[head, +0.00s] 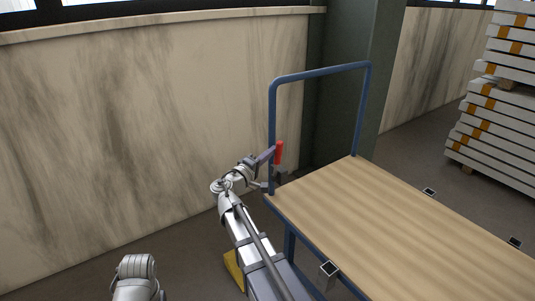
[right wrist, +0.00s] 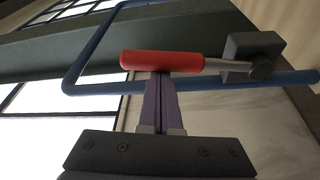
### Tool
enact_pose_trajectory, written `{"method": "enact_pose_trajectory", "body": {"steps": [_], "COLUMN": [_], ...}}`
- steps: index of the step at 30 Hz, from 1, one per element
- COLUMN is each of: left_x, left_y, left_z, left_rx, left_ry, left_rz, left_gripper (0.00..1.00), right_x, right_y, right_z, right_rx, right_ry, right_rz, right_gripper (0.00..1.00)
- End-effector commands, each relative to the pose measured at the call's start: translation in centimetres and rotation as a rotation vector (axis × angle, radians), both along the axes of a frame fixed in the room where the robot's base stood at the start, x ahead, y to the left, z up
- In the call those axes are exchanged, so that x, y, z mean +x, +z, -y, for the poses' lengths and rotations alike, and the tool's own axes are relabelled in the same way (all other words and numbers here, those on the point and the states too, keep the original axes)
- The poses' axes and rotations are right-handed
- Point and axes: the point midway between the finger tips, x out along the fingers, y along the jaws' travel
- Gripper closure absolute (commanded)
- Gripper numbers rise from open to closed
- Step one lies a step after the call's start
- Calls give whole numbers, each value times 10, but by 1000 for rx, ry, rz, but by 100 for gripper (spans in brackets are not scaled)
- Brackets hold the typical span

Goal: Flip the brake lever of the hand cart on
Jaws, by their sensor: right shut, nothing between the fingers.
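The hand cart has a wooden deck (head: 390,215) and a blue tube handle (head: 320,73) at its far end. The brake lever's red grip (head: 279,153) stands roughly upright by the handle's left post. In the right wrist view the red grip (right wrist: 165,61) joins a metal rod to a dark block (right wrist: 252,57) at the blue tube. My right gripper (head: 268,155) is shut and empty, reaching the grip from the left. Its fingertips (right wrist: 162,78) meet the grip's near edge in the picture; I cannot tell whether they touch. My left gripper is not in view.
A stained wall (head: 150,130) runs behind and left of the cart. A dark green pillar (head: 340,120) stands behind the handle. Stacked pale slabs (head: 500,100) are at the right.

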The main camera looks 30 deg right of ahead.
Motion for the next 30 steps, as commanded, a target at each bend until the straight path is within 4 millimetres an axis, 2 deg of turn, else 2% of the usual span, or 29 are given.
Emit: {"method": "enact_pose_trajectory", "body": {"steps": [6,15,24,30], "left_x": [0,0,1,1], "left_y": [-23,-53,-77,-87], "left_z": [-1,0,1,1], "left_rx": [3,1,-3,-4], "left_ry": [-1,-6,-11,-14], "left_rz": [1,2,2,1], "left_gripper": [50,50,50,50], "right_x": [-27,-57,-75,-82], "right_y": [-9,-23,-36,-43], "right_z": [2,5,6,7], "right_rx": [15,36,56,61], "right_ry": [-3,-3,-3,-2], "right_rz": [190,469,697,740], "right_gripper": [100,100,100,100]}}
